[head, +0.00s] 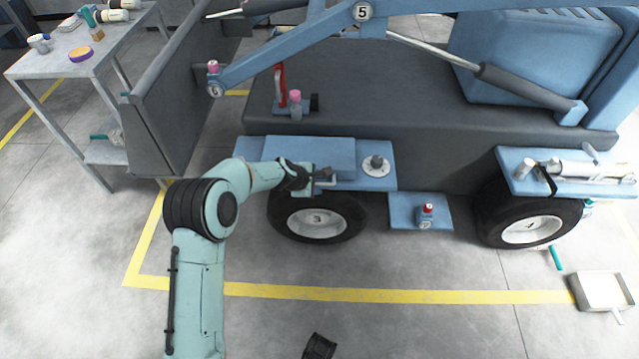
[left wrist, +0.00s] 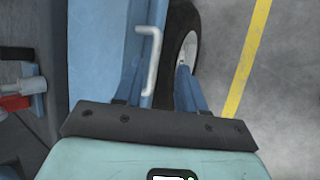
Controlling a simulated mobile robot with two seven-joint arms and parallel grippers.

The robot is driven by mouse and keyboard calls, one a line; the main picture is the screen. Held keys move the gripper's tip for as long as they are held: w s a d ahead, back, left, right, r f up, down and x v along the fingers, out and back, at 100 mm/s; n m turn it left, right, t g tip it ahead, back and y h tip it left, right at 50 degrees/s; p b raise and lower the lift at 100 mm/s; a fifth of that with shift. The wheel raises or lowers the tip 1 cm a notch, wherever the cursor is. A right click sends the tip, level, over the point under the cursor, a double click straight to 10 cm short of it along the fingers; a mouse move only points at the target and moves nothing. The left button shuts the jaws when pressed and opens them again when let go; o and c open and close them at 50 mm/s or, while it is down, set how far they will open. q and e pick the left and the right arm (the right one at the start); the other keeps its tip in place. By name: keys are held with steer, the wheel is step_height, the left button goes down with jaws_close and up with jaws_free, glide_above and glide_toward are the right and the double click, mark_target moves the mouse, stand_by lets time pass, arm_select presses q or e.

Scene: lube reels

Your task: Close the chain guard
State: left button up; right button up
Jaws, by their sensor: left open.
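The chain guard seems to be the blue box-like cover (head: 310,153) on the machine's side above wheel 3. My left gripper (head: 326,174) is at its front face, near the right end. In the left wrist view, a pale bent handle (left wrist: 152,62) stands out from the blue panel (left wrist: 100,50). My left gripper (left wrist: 158,75) is open there, one finger on each side of the handle, with the handle closer to the left finger. I cannot tell whether a finger touches it. My right gripper is not clearly seen.
A grey fitting on a blue plate (head: 377,165) is just right of the cover. A blue step with a red-topped bottle (head: 427,213) sits lower right. Wheel 3 (head: 318,222) is below the gripper. A red-handled tool (head: 280,88) stands behind. The floor in front is mostly clear.

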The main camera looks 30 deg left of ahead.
arm_select(q)
steer(key=d+p+v, duration=0.1)
steer(key=v, duration=0.8)
steer(key=shift+a+p, duration=0.35)
steer(key=shift+a, duration=0.1)
arm_select(e)
steer(key=shift+g, duration=0.5)
steer(key=s, duration=0.1)
steer(key=s+a+r, duration=0.1)
steer(key=s+r, duration=0.1)
steer(key=shift+a, duration=0.3)
arm_select(q)
steer(key=shift+s, duration=0.1)
